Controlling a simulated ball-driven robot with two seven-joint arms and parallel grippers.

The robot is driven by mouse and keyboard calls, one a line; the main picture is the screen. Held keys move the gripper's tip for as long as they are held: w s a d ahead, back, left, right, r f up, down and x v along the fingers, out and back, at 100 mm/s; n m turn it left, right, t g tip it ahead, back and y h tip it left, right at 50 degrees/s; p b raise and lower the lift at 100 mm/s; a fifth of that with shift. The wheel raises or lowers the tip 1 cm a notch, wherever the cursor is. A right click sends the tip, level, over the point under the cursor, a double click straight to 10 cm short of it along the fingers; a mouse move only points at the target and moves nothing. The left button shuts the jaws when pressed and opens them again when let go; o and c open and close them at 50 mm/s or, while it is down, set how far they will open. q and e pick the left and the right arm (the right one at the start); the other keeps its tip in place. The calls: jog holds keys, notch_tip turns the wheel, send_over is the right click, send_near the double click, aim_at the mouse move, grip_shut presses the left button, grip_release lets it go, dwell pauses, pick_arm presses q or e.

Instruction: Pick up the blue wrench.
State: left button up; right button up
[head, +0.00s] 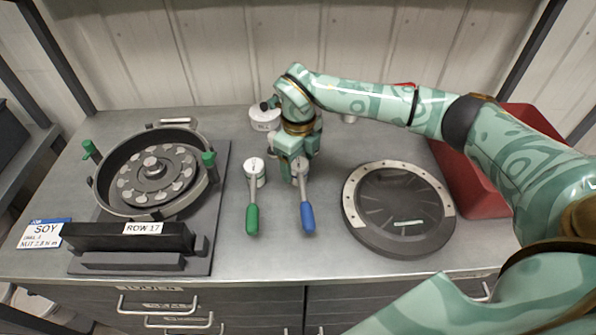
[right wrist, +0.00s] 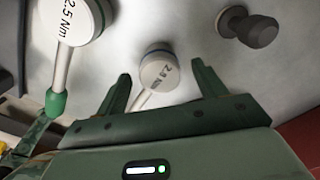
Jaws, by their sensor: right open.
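The blue wrench (head: 307,217) lies on the grey bench, its blue handle toward the front edge and its round head at the back. My right gripper (head: 300,163) is over the head end, pointing down, and partly hides it. In the right wrist view its open jaws (right wrist: 160,92) stand on either side of the white round head (right wrist: 158,73), which reads 2.8 Nm. I cannot tell whether the fingers touch it. The green-handled wrench (head: 252,217) lies just left; its head (right wrist: 72,20) reads 2.5 Nm. My left gripper is not in view.
A seed meter housing (head: 128,208) with a disc stands at left, beside a job card (head: 45,233). A round dark lid (head: 352,218) lies right of the wrenches. A red bin (head: 462,190) stands at far right. A white round item (head: 264,121) sits behind the gripper.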

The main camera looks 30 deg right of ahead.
notch_tip(320, 180, down, 2)
jog(key=shift+f, duration=0.1)
jog(key=c, duration=1.2)
jog(key=shift+c, duration=1.3)
jog(key=shift+r, duration=0.25)
